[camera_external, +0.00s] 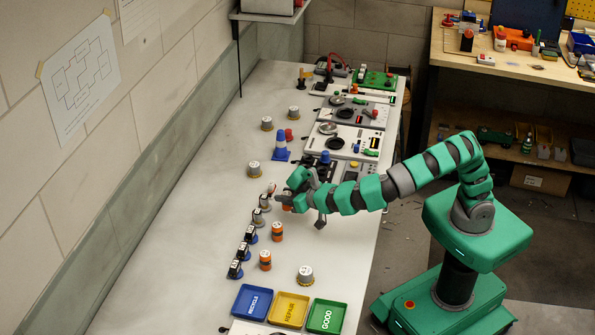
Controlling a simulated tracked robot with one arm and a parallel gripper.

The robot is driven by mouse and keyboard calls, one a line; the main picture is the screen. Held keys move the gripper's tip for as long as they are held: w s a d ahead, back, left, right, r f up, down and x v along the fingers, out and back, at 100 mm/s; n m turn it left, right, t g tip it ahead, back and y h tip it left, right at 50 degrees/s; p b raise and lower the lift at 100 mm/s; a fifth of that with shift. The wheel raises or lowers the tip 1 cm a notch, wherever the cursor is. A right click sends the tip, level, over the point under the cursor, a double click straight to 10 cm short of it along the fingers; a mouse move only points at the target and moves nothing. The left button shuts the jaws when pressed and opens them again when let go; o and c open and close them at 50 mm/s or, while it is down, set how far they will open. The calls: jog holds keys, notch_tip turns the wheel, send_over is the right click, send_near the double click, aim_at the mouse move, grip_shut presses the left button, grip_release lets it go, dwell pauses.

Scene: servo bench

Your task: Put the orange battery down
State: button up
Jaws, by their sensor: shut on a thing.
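My gripper (291,203) is low over the white bench at the end of the green arm. It is shut on an orange battery (286,196), which is mostly hidden by the fingers. Whether the battery touches the bench is too small to tell. Two more orange batteries stand on the bench in front of it, one (277,232) nearer my gripper and one (265,260) closer to the trays.
A row of dark-topped holders on blue bases (243,251) stands left of the batteries. Blue (253,302), yellow (289,310) and green (326,316) trays lie at the front. Silver cylinders, a blue-white cone (281,146) and test panels (350,142) stand farther back. The bench's left side is clear.

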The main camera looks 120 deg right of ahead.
jog(key=shift+w+d+f, duration=0.1)
jog(key=shift+w, duration=0.1)
jog(key=shift+s+f+b, duration=0.1)
jog(key=shift+f+b, duration=0.45)
jog(key=shift+f, duration=1.1)
jog(key=shift+f, duration=0.1)
jog(key=o, duration=1)
jog(key=shift+o, duration=0.2)
jog(key=p+v, duration=0.1)
jog(key=v, duration=1.1)
jog(key=shift+r+p, duration=0.2)
jog(key=shift+p, duration=0.2)
